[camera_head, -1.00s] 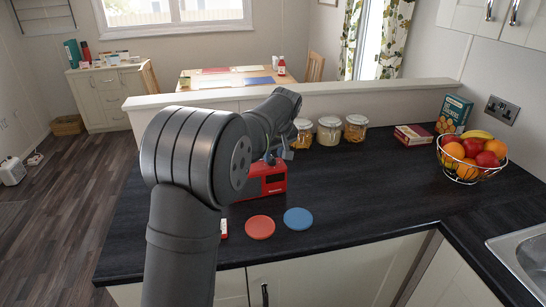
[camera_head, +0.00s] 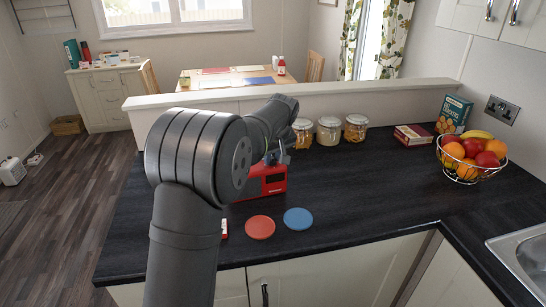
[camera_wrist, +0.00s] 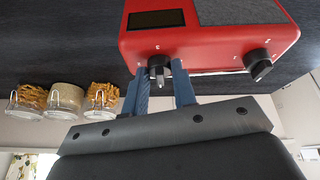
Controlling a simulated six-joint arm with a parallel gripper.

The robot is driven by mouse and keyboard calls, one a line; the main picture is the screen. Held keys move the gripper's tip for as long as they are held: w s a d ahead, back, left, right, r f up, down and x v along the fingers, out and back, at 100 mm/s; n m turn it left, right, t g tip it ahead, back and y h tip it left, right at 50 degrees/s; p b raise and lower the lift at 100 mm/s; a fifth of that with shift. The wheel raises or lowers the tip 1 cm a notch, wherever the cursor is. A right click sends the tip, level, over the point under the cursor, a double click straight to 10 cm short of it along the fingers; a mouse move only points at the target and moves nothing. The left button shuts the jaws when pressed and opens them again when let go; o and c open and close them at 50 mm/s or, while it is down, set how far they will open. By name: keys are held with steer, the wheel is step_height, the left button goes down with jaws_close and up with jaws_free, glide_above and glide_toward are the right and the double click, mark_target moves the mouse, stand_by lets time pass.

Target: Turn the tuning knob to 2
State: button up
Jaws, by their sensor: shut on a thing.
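The red radio (camera_head: 273,182) stands on the dark counter, mostly hidden behind my arm in the head view. The wrist view shows its red front (camera_wrist: 210,45) with a dark display, a grey speaker panel and two dark knobs. My gripper (camera_wrist: 160,68) has its blue fingers on either side of the knob (camera_wrist: 158,65) near the display and is shut on it. The other knob (camera_wrist: 257,60), near the speaker, is free and has a pale pointer mark. The scale marks are too small to read, so the gripped knob's setting cannot be told.
A red disc (camera_head: 260,227) and a blue disc (camera_head: 298,219) lie in front of the radio. Several lidded jars (camera_head: 329,131) stand behind it. Boxes and a wire fruit bowl (camera_head: 463,172) are at the right. The counter's middle right is clear.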

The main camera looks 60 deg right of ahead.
steer(key=m, duration=0.2)
steer(key=m+g+h, duration=0.1)
steer(key=m, duration=0.1)
steer(key=shift+w+a, duration=0.15)
steer(key=shift+w, duration=0.05)
steer(key=m+g, duration=0.1)
steer(key=m, duration=0.1)
steer(key=m+g, duration=0.1)
steer(key=m, duration=0.1)
steer(key=shift+w+m+h, duration=0.2)
steer(key=shift+m+h, duration=0.2)
steer(key=m, duration=0.1)
steer(key=m+g, duration=0.1)
steer(key=m, duration=0.2)
steer(key=shift+w+g, duration=0.25)
steer(key=shift+g, duration=0.15)
steer(key=shift+w+m+g+y, duration=0.1)
steer(key=shift+m+g+y, duration=0.45)
steer(key=shift+m, duration=1.65)
steer(key=shift+g, duration=0.25)
steer(key=o, duration=0.7)
